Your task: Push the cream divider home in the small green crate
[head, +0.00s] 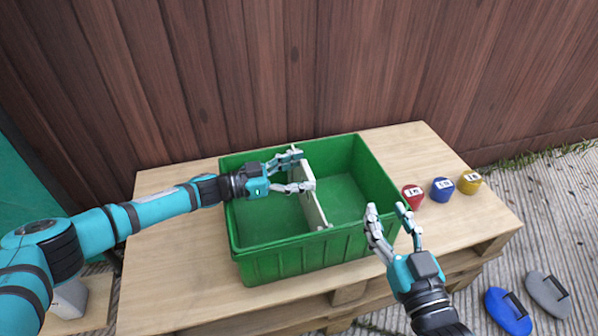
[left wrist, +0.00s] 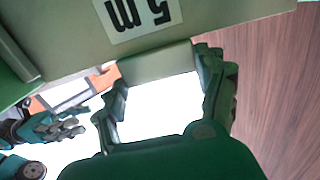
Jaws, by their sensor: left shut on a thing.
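The small green crate (head: 260,262) stands on a wooden pallet table. The cream divider (head: 317,212) spans it from back to front, splitting it into a left and a right compartment. My left gripper (head: 306,170) reaches in from the left and is shut on the divider near its middle and back. In the left wrist view its fingers (left wrist: 160,72) close on a cream edge of the divider (left wrist: 158,63). A "5 m" label shows on a cream face there. Whether the divider's lower edge touches the crate floor is hidden. My right gripper (head: 388,212) is open and empty at the crate's front right corner.
Red (head: 412,197), blue (head: 442,190) and yellow (head: 469,183) labelled objects stand on the table (head: 180,270) right of the crate. A wooden fence (head: 300,70) rises behind. The table's left side is clear.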

